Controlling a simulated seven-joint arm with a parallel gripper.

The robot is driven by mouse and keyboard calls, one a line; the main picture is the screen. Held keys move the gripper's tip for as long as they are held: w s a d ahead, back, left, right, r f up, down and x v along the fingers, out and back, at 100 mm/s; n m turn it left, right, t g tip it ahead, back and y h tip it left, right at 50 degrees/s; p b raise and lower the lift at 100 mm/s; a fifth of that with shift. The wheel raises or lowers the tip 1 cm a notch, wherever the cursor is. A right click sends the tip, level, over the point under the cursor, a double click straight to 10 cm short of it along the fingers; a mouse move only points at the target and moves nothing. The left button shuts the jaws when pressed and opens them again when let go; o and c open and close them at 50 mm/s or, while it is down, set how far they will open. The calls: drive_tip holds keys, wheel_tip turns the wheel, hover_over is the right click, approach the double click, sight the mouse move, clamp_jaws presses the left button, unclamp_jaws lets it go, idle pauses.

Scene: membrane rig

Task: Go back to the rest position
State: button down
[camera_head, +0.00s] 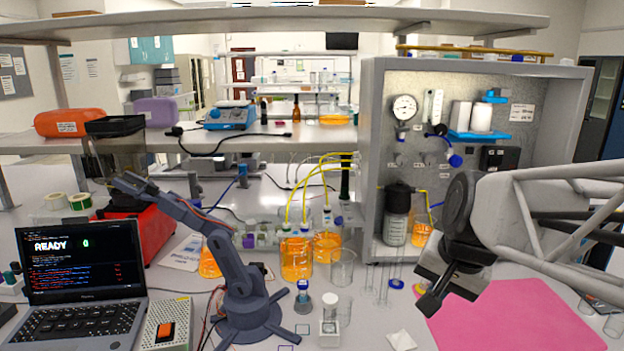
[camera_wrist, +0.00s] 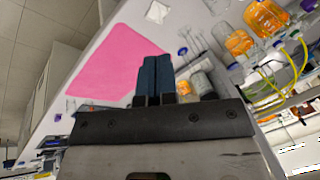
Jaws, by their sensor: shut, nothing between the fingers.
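My gripper (camera_head: 432,297) hangs at the right of the head view, above the pink mat's left part, its fingers pointing down and to the left. In the wrist view my gripper (camera_wrist: 157,76) shows its two dark fingers side by side, touching, with nothing between them. The pink mat (camera_head: 530,312) lies flat on the bench at the right; it also shows in the wrist view (camera_wrist: 120,55) beyond the fingers. My gripper appears clear of the bench top and of the glassware.
The membrane rig cabinet (camera_head: 374,150) stands behind my gripper, with a gauge (camera_head: 404,108). Orange-filled beakers (camera_head: 296,258), a small dark arm (camera_head: 240,285) and a laptop (camera_head: 80,290) occupy the middle and left. A white square (camera_head: 402,340) lies near the front edge. The mat is mostly bare.

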drive_tip(key=s+f+n, duration=0.2)
drive_tip(key=s+n, duration=0.1)
drive_tip(key=s, duration=0.2)
drive_tip(key=s+a+f+n+g+h, duration=0.1)
drive_tip(key=s+f+n, duration=0.2)
drive_tip(key=s, duration=0.2)
drive_tip(key=shift+s+a+f+h, duration=0.2)
drive_tip(key=shift+a+h, duration=0.1)
